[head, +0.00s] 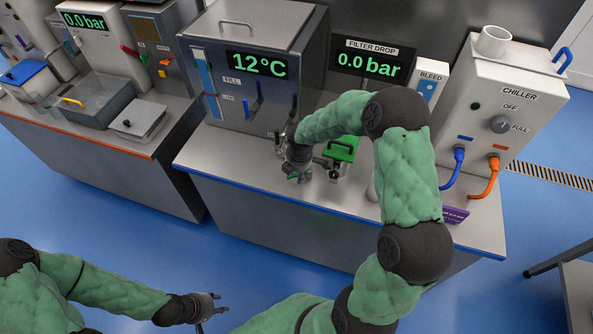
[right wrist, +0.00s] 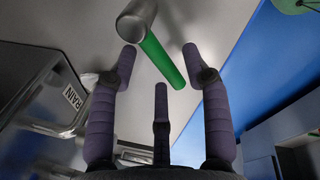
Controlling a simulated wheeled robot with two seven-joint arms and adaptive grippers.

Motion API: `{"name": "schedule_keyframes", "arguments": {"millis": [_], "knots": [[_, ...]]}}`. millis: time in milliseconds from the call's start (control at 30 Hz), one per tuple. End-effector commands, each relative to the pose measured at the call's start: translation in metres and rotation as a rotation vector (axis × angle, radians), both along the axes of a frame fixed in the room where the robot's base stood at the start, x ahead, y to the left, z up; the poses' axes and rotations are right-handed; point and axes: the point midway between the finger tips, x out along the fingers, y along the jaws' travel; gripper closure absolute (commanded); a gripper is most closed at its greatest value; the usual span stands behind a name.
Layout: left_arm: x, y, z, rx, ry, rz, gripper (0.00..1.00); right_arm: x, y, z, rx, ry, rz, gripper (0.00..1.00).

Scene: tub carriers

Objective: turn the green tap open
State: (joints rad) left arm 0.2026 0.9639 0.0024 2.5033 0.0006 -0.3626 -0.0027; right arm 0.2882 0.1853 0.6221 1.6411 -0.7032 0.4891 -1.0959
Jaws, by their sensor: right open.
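The green tap shows in the right wrist view as a green lever (right wrist: 162,60) fixed to a grey round body (right wrist: 137,20). My right gripper (right wrist: 159,52) is open, with its fingers spread to the sides of the lever. The lever's free end lies between the fingertips, and I see no clear contact. In the head view my right gripper (head: 302,176) points down at the bench in front of the 12°C tank, and it mostly hides the tap there. My left gripper (head: 214,304) is low over the floor, apart from everything, with its fingers spread and empty.
The tank (head: 250,75) with a blue lever stands behind my right gripper. The chiller (head: 497,105) with blue and orange hoses stands further right. A label ending in "RAIN" (right wrist: 73,97) shows in the right wrist view.

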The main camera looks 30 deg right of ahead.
Motion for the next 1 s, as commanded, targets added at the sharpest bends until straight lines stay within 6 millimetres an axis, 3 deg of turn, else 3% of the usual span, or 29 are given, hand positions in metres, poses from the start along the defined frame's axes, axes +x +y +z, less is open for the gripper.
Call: {"name": "schedule_keyframes", "arguments": {"millis": [233, 700, 1000], "knots": [[0.0, 0.0, 0.0, 0.0, 0.0, 0.0, 0.6, -0.002, 0.0, 0.019, -0.002, -0.004, 0.0, 0.51], [0.0, 0.0, 0.0, 0.0, 0.0, 0.0, 0.6, -0.019, 0.004, 0.101, -0.001, -0.003, 0.001, 0.51], [0.0, 0.0, 0.0, 0.0, 0.0, 0.0, 0.6, -0.023, 0.005, 0.118, 0.0, 0.0, 0.0, 0.51]]}}
